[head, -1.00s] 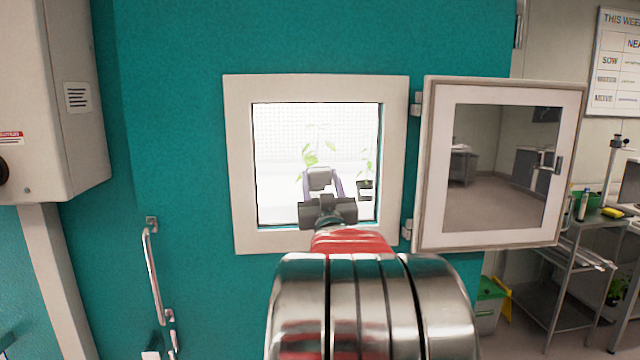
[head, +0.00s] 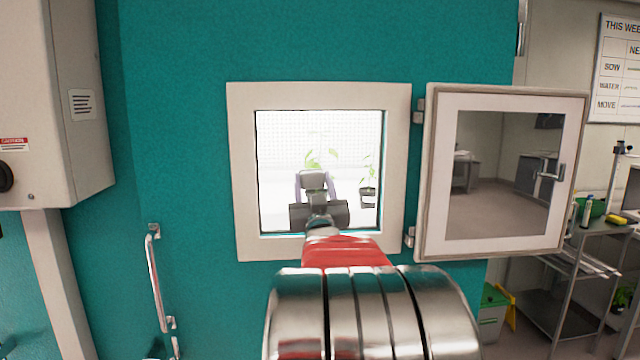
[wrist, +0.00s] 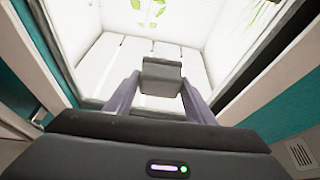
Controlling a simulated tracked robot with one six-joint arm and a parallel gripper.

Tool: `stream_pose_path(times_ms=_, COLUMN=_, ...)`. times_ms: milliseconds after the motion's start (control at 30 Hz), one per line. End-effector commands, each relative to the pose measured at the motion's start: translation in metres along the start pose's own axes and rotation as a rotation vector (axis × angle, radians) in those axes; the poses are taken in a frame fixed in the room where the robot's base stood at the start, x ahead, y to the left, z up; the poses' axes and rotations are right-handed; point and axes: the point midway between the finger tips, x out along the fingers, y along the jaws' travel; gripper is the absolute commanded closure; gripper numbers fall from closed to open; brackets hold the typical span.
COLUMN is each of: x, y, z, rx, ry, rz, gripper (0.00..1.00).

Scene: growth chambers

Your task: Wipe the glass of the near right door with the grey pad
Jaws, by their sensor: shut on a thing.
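The grey pad (head: 313,180) is a small dark grey block held between the fingers of my gripper (head: 313,188). In the wrist view the pad (wrist: 162,76) sits between the two purple-grey fingertips of the gripper (wrist: 162,88), facing the bright chamber. The gripper is at the lit chamber opening in the head view; whether it is inside or just in front I cannot tell. The right door (head: 432,180) stands swung open to the right of the opening. Its glass (head: 505,175) looks dark and reflective, and the pad is apart from it.
A pale frame (head: 240,170) surrounds the opening in the teal wall. Plants (head: 367,175) stand inside over a white slatted floor (wrist: 110,65). A grey wall box (head: 50,110) is at left, above a metal handle (head: 156,285). A metal cart (head: 570,265) stands beyond the door.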

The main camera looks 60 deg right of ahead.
Motion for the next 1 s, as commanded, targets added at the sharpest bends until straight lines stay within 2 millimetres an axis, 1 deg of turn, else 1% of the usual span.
stream_pose_path(times_ms=33, x=0.000, y=-0.004, z=-0.001, rx=0.000, ry=0.001, rz=-0.002, gripper=0.83)
stream_pose_path(times_ms=267, x=-0.001, y=-0.016, z=-0.001, rx=0.000, ry=0.001, rz=0.000, gripper=0.83)
stream_pose_path(times_ms=633, x=0.000, y=-0.016, z=-0.002, rx=-0.001, ry=0.001, rz=0.001, gripper=0.83)
stream_pose_path(times_ms=1000, x=0.009, y=-0.015, z=-0.016, rx=0.000, ry=0.001, rz=0.001, gripper=0.83)
